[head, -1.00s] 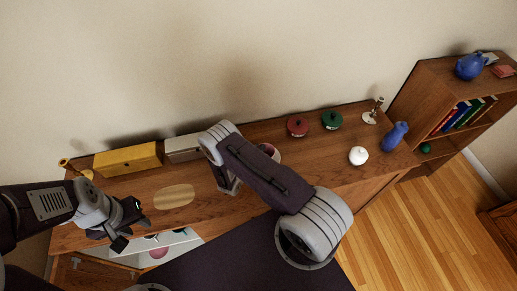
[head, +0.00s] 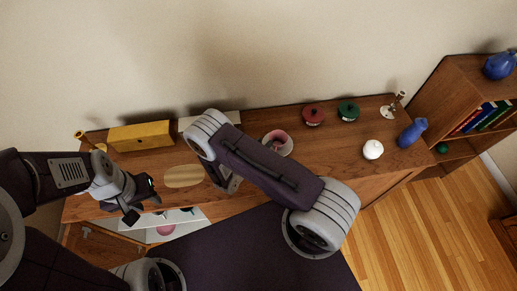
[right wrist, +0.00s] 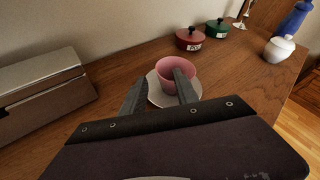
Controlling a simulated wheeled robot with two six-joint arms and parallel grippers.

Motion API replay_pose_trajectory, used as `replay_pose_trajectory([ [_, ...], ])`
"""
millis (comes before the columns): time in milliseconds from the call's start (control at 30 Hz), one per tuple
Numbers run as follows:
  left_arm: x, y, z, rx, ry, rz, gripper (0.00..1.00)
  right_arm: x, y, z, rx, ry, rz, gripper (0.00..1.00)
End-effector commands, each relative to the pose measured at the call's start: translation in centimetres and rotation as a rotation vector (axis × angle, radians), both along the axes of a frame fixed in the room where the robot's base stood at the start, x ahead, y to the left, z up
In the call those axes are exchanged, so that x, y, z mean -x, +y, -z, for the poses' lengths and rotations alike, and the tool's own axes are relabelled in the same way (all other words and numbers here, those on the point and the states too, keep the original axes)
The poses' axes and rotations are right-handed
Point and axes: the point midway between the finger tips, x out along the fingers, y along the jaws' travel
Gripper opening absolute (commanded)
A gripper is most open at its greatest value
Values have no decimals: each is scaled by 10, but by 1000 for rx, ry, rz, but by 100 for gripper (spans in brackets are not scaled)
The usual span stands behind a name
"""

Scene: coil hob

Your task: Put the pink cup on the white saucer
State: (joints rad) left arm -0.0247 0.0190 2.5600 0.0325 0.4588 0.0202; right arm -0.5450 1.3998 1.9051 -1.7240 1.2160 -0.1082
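The pink cup (head: 277,140) stands upright on the white saucer (head: 288,152) on the wooden counter. In the right wrist view the cup (right wrist: 172,70) sits toward the far right side of the saucer (right wrist: 158,100). My right gripper (head: 230,183) is to the left of them in the head view. Its fingers (right wrist: 160,78) are apart with nothing held; one overlaps the cup in the wrist view, and I cannot tell contact there. My left gripper (head: 142,206) is over the counter's front left, its fingers apart and empty.
A red pot (head: 313,115), a green pot (head: 348,111), a white lidded jar (head: 373,150) and a blue vase (head: 412,133) stand to the right. A yellow box (head: 140,136) and an oval mat (head: 184,176) are left. Below is an open compartment with a pink item (head: 166,229).

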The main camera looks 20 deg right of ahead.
Motion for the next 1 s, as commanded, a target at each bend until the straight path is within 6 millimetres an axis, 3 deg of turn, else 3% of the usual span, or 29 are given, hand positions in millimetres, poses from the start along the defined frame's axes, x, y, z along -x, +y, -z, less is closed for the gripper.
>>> replay_pose_trajectory([
  [100,0,0,6,0,0,0,36,11,18,-7,0,-1,-5,36],
  [267,0,0,7,0,0,0,36,21,29,-14,0,-1,-2,36],
  [433,0,0,7,0,0,0,36,24,28,-17,-6,-4,17,36],
  [500,0,0,7,0,0,0,36,30,18,-28,-39,-19,103,36],
  [567,0,0,6,0,0,0,36,45,1,-43,-106,-50,260,36],
  [700,0,0,7,0,0,0,36,111,-25,-84,-389,-190,826,36],
  [833,0,0,7,0,0,0,36,160,-3,-111,-742,-407,1375,36],
  [900,0,0,7,0,0,0,36,167,16,-126,-934,-546,1626,36],
  [1000,0,0,7,0,0,0,36,161,35,-146,-1162,-730,1886,36],
])
